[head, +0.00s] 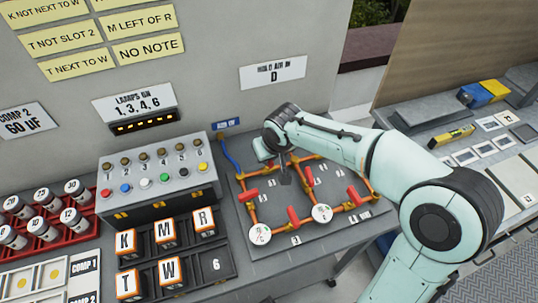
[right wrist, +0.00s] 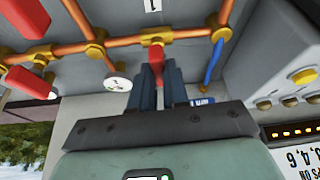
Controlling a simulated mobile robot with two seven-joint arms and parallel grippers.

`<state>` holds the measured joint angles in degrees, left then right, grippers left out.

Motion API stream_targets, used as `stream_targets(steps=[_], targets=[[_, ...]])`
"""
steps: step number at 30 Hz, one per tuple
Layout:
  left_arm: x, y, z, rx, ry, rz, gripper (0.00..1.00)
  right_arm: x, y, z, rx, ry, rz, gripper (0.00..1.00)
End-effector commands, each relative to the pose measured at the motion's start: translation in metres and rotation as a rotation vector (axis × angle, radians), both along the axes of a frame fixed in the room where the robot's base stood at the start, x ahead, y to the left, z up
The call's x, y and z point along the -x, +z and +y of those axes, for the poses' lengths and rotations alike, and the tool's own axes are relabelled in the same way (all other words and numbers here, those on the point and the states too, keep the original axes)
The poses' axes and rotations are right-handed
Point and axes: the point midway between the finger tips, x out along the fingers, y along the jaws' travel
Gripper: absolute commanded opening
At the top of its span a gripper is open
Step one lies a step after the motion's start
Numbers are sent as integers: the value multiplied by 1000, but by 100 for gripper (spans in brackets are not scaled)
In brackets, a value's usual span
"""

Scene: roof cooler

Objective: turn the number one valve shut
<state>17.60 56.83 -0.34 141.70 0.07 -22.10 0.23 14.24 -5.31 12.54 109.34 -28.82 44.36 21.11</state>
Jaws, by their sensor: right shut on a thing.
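The number one valve has a short red handle (right wrist: 154,55) on a copper pipe, with a "1" label (right wrist: 153,5) just beyond it in the right wrist view. My right gripper (right wrist: 161,72) has its two dark fingers close together at the end of that red handle, shut on it. In the head view my right arm reaches in from the right over the valve panel (head: 325,228), and its wrist hides most of this valve. My left gripper is in neither view.
Other red valve handles (head: 293,216) and white round gauges (head: 260,234) stand on the panel's copper pipes. A blue pipe (right wrist: 214,62) runs close beside valve one. A button box (head: 158,178) and lettered cubes (head: 167,233) sit left of the panel.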

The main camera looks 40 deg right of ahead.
Motion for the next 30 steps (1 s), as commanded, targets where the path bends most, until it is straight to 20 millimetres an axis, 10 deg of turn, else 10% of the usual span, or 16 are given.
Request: stream_targets(steps=[9,10,12,23,30], targets=[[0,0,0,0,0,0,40,0,0,0,0,-1,1,0],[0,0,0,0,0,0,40,0,0,0,-1,-1,1,25],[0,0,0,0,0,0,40,0,0,0,-1,-1,1,40],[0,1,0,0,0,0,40,2,5,0,0,-1,-1,40],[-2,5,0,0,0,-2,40,17,46,4,1,-2,-6,40]])
